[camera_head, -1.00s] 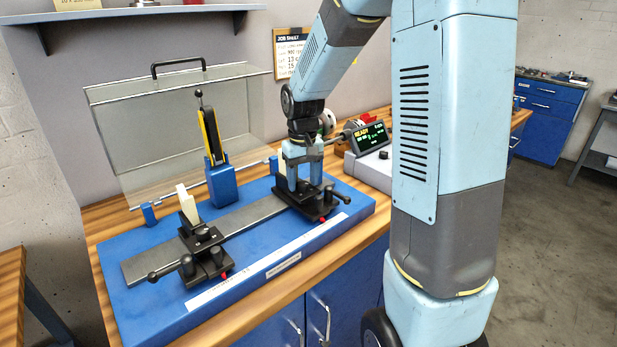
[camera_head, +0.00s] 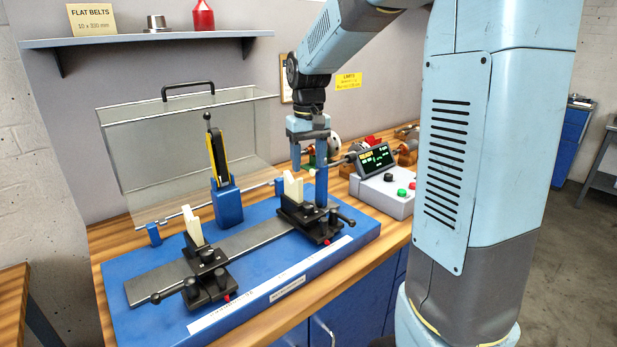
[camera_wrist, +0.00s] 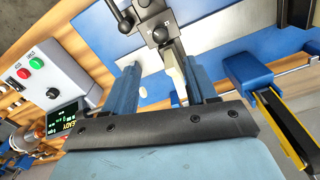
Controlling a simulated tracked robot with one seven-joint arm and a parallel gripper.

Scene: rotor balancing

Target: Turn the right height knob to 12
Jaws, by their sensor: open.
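The right support (camera_head: 312,226) is a black carriage with a cream V-block (camera_head: 292,187), black knobs and a ball-ended lever, on the grey rail of the blue base. Which knob sets height, and its reading, are too small to tell. My gripper (camera_head: 308,178) points down over this support, open and empty, its blue fingers apart around or beside the V-block. In the wrist view the cream V-block (camera_wrist: 171,66) shows between the fingers (camera_wrist: 160,72), and a black knob (camera_wrist: 160,35) sits just beyond the tips.
The left support (camera_head: 205,275) stands on the same rail. A blue post with a yellow-black arm (camera_head: 218,160) and a clear guard (camera_head: 160,140) stand behind. A control box with a screen (camera_head: 377,158) and green and red buttons is at the right.

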